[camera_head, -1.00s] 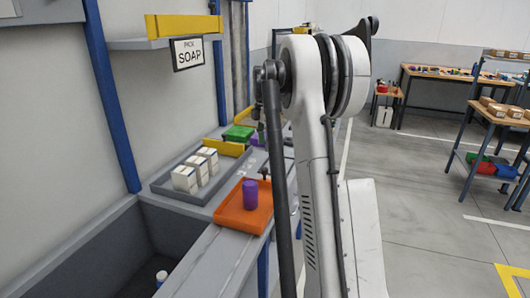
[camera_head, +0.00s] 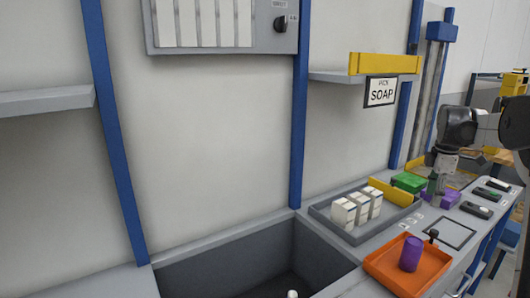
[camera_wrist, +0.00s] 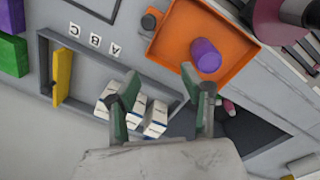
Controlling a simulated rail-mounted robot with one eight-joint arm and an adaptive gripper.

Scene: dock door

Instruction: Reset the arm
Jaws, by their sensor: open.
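My gripper (camera_head: 437,185) hangs at the right of the head view, above the counter near a green block (camera_head: 409,182) and a purple block (camera_head: 440,197). In the wrist view my gripper (camera_wrist: 165,100) has its two fingers spread apart, with nothing held between them. White boxes (camera_wrist: 155,118) lie below and beyond the fingers in that view. My arm runs off the right edge of the head view, so most of it is hidden.
A grey tray (camera_head: 322,212) holds several white boxes and a yellow bar (camera_head: 393,191). An orange tray (camera_head: 385,277) holds a purple cylinder (camera_head: 411,254). A deep dark bin (camera_head: 240,272) is in front.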

